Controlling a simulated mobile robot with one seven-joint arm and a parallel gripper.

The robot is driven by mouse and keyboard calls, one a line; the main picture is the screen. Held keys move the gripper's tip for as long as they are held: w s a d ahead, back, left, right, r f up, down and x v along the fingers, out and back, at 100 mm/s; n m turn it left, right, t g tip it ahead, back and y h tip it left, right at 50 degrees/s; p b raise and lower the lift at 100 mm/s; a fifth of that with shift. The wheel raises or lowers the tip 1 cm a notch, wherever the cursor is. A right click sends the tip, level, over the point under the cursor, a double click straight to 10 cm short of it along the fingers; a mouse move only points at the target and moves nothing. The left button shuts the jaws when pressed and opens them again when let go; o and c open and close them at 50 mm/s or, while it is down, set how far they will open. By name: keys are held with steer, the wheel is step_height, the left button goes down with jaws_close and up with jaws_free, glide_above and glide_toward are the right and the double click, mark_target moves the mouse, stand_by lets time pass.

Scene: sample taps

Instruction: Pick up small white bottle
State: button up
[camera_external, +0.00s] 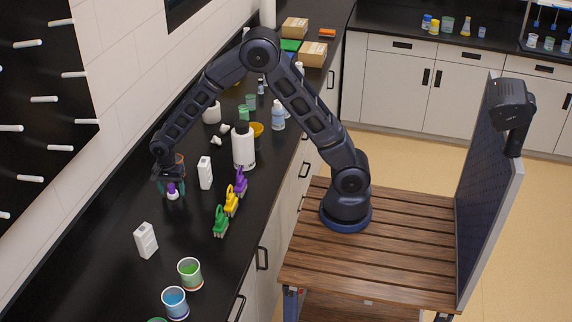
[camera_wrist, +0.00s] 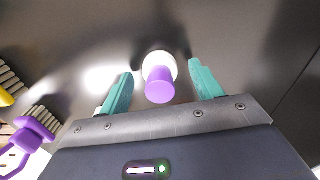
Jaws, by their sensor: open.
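The small white bottle (camera_external: 172,195) with a purple cap stands on the black counter (camera_external: 105,245) in the external view, right under my gripper (camera_external: 170,187). In the wrist view I look down on the bottle (camera_wrist: 159,62), with its purple cap (camera_wrist: 160,85) toward the camera. My gripper (camera_wrist: 160,88) is open, with one teal finger on each side of the bottle. Gaps show between the fingers and the bottle. The gripper partly hides the bottle's upper part in the external view.
White boxy containers (camera_external: 205,172) (camera_external: 146,240) stand on either side. Green, yellow and purple brush-like items (camera_external: 231,203) lie to the right. A large white bottle (camera_external: 243,146) stands behind them. Cups of green (camera_external: 190,273) and blue (camera_external: 174,302) stand nearer the front. The wall is on the left.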

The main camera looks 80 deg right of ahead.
steer(key=c, duration=1.1)
